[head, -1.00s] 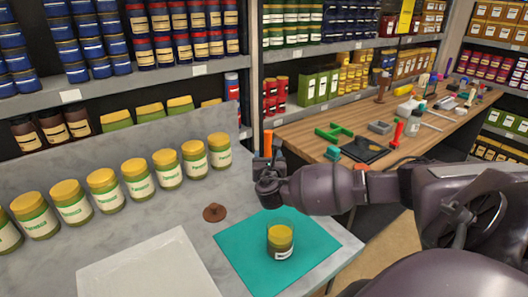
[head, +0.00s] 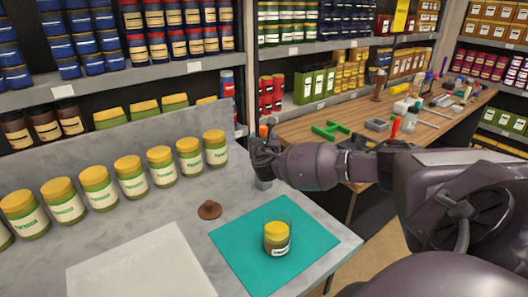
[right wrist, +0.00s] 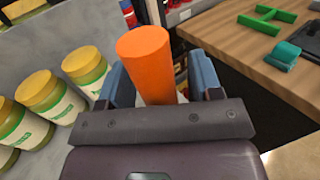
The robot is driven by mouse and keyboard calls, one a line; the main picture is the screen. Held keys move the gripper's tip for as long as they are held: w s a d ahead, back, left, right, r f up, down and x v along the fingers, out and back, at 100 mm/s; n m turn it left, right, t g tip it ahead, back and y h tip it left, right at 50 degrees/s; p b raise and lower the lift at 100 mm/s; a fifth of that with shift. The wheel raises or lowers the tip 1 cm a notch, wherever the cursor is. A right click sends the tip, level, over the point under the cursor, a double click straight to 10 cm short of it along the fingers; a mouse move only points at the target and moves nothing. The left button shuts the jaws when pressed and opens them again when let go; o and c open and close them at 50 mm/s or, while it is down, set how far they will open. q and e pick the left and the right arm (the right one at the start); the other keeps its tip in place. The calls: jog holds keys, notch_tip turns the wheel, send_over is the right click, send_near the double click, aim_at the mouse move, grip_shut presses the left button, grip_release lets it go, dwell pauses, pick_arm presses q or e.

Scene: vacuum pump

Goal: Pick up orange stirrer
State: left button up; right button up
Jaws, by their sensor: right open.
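The orange stirrer (right wrist: 148,62) shows large in the right wrist view as an orange cylinder between the two blue-grey fingers. In the head view only a small orange piece of the stirrer (head: 263,130) shows; the gripper hides most of it. My right gripper (head: 265,147) is at the far right edge of the grey counter. In the right wrist view my right gripper (right wrist: 164,80) is open, with its fingers on either side of the stirrer. Whether a finger touches it I cannot tell. My left gripper is not in view.
A row of yellow-lidded jars (head: 160,168) stands left of the gripper. A teal mat (head: 238,262) with one jar (head: 277,238) lies in front. A brown hat-shaped piece (head: 209,209) is nearby. A wooden bench (head: 303,132) with tools stands behind.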

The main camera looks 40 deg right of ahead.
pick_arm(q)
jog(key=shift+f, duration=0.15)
pick_arm(e)
jog(key=c, duration=1)
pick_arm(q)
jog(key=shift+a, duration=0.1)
pick_arm(e)
jog(key=shift+d+r, duration=0.1)
jog(key=shift+r, duration=0.05)
jog(key=shift+c, duration=0.3)
